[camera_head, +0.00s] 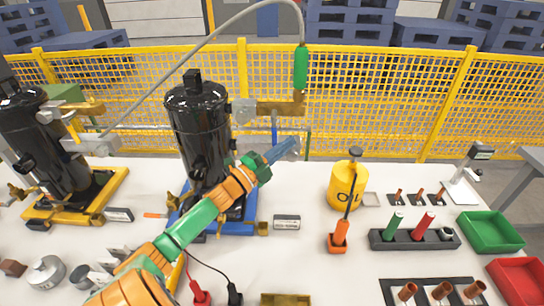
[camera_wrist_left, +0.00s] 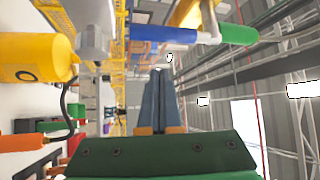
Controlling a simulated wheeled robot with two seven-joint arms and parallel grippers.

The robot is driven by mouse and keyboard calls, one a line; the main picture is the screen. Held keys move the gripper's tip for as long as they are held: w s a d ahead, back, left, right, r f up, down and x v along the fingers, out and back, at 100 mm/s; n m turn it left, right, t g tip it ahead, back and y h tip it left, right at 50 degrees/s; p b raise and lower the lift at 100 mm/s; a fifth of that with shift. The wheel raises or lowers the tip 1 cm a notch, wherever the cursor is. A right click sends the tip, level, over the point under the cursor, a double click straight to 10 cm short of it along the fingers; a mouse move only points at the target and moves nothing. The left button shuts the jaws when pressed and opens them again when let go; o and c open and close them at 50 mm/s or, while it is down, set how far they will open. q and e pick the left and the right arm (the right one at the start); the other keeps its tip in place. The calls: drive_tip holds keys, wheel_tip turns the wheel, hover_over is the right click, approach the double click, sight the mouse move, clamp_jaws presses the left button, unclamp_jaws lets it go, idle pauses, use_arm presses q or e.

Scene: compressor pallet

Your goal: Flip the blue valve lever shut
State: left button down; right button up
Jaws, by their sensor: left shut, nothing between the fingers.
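The blue valve lever (camera_head: 274,130) hangs straight down under the brass pipe (camera_head: 270,107) beside the middle black compressor tank (camera_head: 200,130). In the left wrist view the blue lever (camera_wrist_left: 160,33) lies across the top, with a green hose fitting (camera_wrist_left: 239,34) to its right. My left gripper (camera_head: 292,145) is shut and empty, its grey-blue fingers near the lever's lower end. In the left wrist view the closed fingertips (camera_wrist_left: 160,72) point towards the lever, with a visible gap in the picture. I cannot tell the exact depth between them. My right gripper is out of view.
A yellow oil can (camera_head: 344,187) stands right of the gripper. A grey hose with a green end (camera_head: 301,68) comes down to the pipe. A yellow mesh fence (camera_head: 390,100) runs behind the table. Green (camera_head: 490,232) and red (camera_head: 520,280) trays lie at the right.

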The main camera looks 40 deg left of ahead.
use_arm(q)
drive_tip(key=s+a, duration=0.2)
drive_tip(key=s, duration=0.6)
drive_tip(key=shift+s, duration=0.25)
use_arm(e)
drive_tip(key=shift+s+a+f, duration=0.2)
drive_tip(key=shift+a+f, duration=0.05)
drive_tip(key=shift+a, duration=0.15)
